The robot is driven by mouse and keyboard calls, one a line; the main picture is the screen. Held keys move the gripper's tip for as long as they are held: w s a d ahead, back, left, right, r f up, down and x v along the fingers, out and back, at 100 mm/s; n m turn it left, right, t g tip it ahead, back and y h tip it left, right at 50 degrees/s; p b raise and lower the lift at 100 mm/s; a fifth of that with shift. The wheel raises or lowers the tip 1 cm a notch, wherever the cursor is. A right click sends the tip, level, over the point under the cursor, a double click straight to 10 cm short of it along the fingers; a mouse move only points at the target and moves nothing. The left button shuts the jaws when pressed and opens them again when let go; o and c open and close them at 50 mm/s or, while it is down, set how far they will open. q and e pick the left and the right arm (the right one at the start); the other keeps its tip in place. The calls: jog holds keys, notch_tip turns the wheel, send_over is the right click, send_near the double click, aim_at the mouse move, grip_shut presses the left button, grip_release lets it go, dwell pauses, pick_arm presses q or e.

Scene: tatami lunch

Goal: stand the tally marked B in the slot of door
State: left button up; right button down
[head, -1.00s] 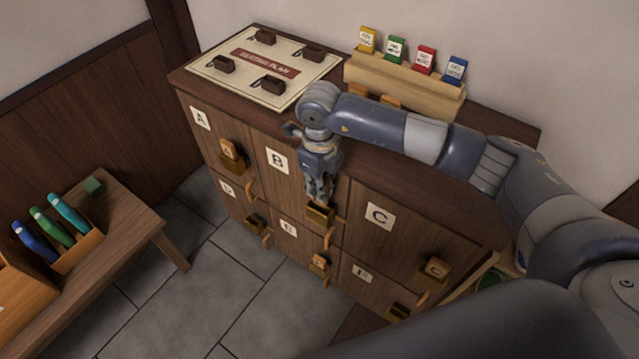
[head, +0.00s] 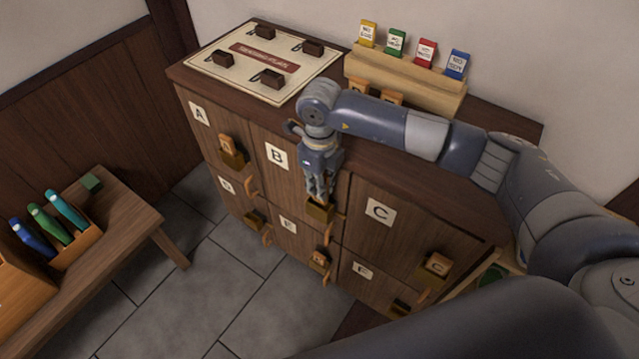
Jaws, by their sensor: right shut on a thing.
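Door B (head: 277,185) is the top middle door of a wooden cabinet, with a white B label. Its brass slot holder (head: 320,212) is at the door's lower right, above a small wooden handle. My right gripper (head: 319,194) points down with its fingertips right at the top of this holder. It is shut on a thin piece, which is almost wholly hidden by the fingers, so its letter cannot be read. I cannot tell how deep the piece sits in the slot. My left gripper is out of view.
A wooden rack (head: 430,93) on the cabinet top holds coloured tags and two orange tallies. A plan board (head: 217,75) lies beside it. A bench (head: 130,215) stands left; the floor between is clear.

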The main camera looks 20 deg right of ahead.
jog(key=shift+f+b, duration=0.2)
jog(key=shift+b, duration=0.1)
dwell(0.8)
jog(key=shift+f, duration=0.1)
jog(key=shift+f+b, duration=0.65)
jog(key=shift+b, duration=0.1)
